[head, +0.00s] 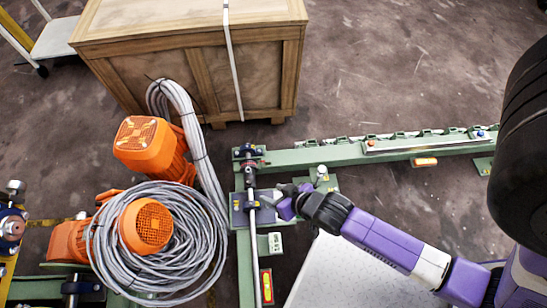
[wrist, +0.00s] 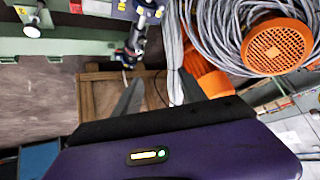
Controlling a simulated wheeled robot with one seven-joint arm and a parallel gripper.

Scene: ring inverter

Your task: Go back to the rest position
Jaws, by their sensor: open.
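My gripper (head: 283,203) is at the end of my purple arm in the head view, beside the dark shaft assembly (head: 250,180) on the green frame. From the head view I cannot tell whether it touches the assembly. In the wrist view, my gripper (wrist: 160,84) shows two grey fingers standing apart with nothing held between them. The shaft assembly (wrist: 138,38) shows beyond the fingertips, and the wooden crate (wrist: 90,105) lies behind them.
A wooden crate (head: 195,60) stands at the back. Orange motors (head: 150,148) and coiled grey cable (head: 110,255) crowd the left. A green rail (head: 390,150) runs right. A white perforated panel (head: 350,275) lies below my arm. Floor (head: 400,60) is clear at the upper right.

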